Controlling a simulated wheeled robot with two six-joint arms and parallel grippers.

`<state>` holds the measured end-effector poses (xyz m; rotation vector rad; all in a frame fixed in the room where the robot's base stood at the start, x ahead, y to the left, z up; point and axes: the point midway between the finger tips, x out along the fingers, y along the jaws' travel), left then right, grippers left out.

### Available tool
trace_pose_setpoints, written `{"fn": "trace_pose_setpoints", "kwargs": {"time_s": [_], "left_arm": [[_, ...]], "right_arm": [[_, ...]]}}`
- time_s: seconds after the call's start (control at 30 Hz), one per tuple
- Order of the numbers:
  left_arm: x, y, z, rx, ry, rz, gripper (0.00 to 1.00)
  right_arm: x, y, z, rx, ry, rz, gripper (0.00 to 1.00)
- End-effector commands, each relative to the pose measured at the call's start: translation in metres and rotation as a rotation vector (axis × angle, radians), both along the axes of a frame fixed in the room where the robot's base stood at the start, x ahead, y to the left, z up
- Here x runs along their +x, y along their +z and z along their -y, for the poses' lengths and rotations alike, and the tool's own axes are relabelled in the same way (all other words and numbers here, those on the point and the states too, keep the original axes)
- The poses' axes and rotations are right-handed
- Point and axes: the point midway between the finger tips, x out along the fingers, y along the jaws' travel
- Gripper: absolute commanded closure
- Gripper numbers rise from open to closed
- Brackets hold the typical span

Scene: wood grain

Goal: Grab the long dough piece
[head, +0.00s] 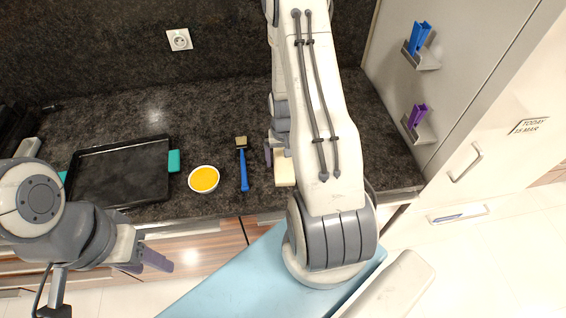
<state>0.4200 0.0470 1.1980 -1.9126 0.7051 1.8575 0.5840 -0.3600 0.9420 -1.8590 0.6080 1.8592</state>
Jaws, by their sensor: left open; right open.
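A pale, cream-coloured block (284,174), which looks like the dough piece, lies on the dark counter in the middle of the head view. My own arm hides its right side, so its full length does not show. My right gripper (275,153) is at the far end of this block, with one grey-purple finger visible to its left. The other finger is hidden, and I cannot tell whether it touches the dough. My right gripper is open. My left gripper (150,262) is open and empty, in front of the counter's front edge at lower left.
On the dark counter (217,128) are a black baking tray (120,172) with teal handles, a white bowl of yellow liquid (204,179) and a blue-handled brush (244,170). Wall holders at right carry a blue tool (419,38) and a purple tool (417,115).

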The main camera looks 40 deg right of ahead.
Motion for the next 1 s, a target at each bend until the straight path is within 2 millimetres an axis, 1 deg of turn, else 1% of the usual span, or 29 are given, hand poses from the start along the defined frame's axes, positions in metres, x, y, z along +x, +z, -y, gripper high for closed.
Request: {"fn": "trace_pose_setpoints", "kwargs": {"time_s": [0.17, 0.27, 0.3, 0.37, 0.4, 0.43, 0.77, 0.87, 1.0], "left_arm": [[0.0, 0.0, 0.0, 0.0, 0.0, 0.0, 0.5], [0.0, 0.0, 0.0, 0.0, 0.0, 0.0, 0.5], [0.0, 0.0, 0.0, 0.0, 0.0, 0.0, 0.5], [0.0, 0.0, 0.0, 0.0, 0.0, 0.0, 0.5], [0.0, 0.0, 0.0, 0.0, 0.0, 0.0, 0.5], [0.0, 0.0, 0.0, 0.0, 0.0, 0.0, 0.5], [0.0, -0.002, 0.0, 0.0, 0.0, 0.0, 0.5], [0.0, -0.004, 0.0, 0.0, 0.0, 0.0, 0.5], [0.0, -0.011, 0.0, 0.0, 0.002, 0.0, 0.5]], "right_arm": [[0.0, 0.0, 0.0, -0.001, 0.0, 0.001, 0.0], [0.0, 0.0, 0.0, 0.0, 0.0, 0.0, 0.34], [0.0, 0.0, 0.0, 0.0, 0.0, 0.0, 0.5], [0.0, 0.0, 0.0, 0.0, 0.0, 0.0, 0.73], [0.0, 0.0, 0.0, 0.0, 0.0, 0.0, 0.88], [0.0, 0.0, 0.0, 0.0, 0.0, 0.0, 0.98], [0.001, 0.003, 0.0, -0.001, 0.0, 0.002, 0.98], [0.001, 0.008, 0.001, -0.002, 0.0, 0.003, 0.98], [0.001, 0.022, 0.001, -0.002, 0.0, 0.005, 0.98]]}}
